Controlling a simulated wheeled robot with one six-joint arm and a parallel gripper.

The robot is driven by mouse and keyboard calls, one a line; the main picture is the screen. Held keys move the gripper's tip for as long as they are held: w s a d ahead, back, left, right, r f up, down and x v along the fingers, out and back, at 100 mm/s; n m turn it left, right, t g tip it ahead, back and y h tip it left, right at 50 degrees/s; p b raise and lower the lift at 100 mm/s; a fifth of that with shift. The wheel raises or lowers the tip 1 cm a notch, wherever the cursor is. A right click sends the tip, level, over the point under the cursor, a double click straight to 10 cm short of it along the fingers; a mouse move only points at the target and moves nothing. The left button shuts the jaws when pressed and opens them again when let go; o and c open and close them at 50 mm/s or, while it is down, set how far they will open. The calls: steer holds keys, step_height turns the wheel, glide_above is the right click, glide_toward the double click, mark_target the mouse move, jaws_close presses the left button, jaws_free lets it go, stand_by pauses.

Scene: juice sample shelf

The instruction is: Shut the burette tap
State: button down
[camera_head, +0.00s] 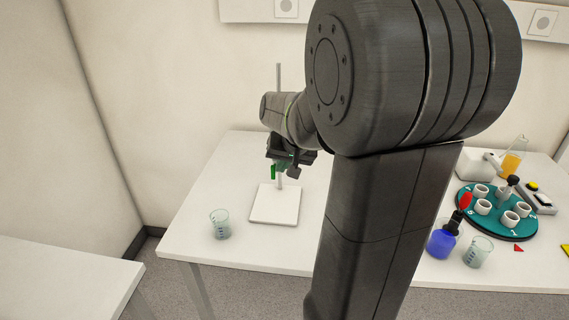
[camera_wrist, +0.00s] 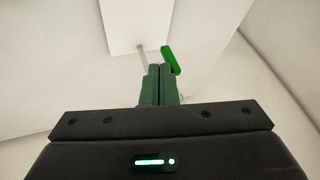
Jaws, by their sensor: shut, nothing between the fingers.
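The burette tap's bright green handle (camera_head: 273,172) hangs beside the stand in the head view. In the wrist view the handle (camera_wrist: 171,60) slants just right of my fingertips; I cannot tell whether they touch it. My gripper (camera_wrist: 155,68) is shut with its dark green fingers together and nothing between them. In the head view my wrist hides most of the burette and the tap body. The stand's white base plate (camera_head: 275,205) lies on the table, and its grey rod (camera_head: 279,78) rises behind my arm.
A beaker (camera_head: 220,225) stands left of the base plate on the white table (camera_head: 200,190). At the right are a teal round tray (camera_head: 471,216) with several white cups, a blue flask (camera_head: 441,242), another beaker (camera_head: 478,252) and a flask of orange liquid (camera_head: 512,162).

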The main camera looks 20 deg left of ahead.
steer(key=shift+a+r+h+p, duration=0.15)
steer(key=shift+r+h+p, duration=0.05)
steer(key=shift+h+p, duration=0.25)
steer(key=h, duration=0.2)
steer(key=a+n+t+h, duration=0.1)
steer(key=a+h, duration=0.1)
steer(key=h, duration=0.1)
steer(key=shift+s+a+r+t+h+p, duration=0.15)
steer(key=shift+s+t+h+p, duration=0.15)
steer(key=shift+s+h, duration=0.05)
steer(key=a+h+b, duration=0.1)
steer(key=h, duration=0.1)
steer(key=a+n+t+h, duration=0.1)
steer(key=h, duration=0.1)
steer(key=a+f+n+t+h+b, duration=0.1)
steer(key=h, duration=0.2)
steer(key=shift+s+b, duration=0.3)
steer(key=shift+f, duration=0.1)
stand_by(0.3)
stand_by(0.6)
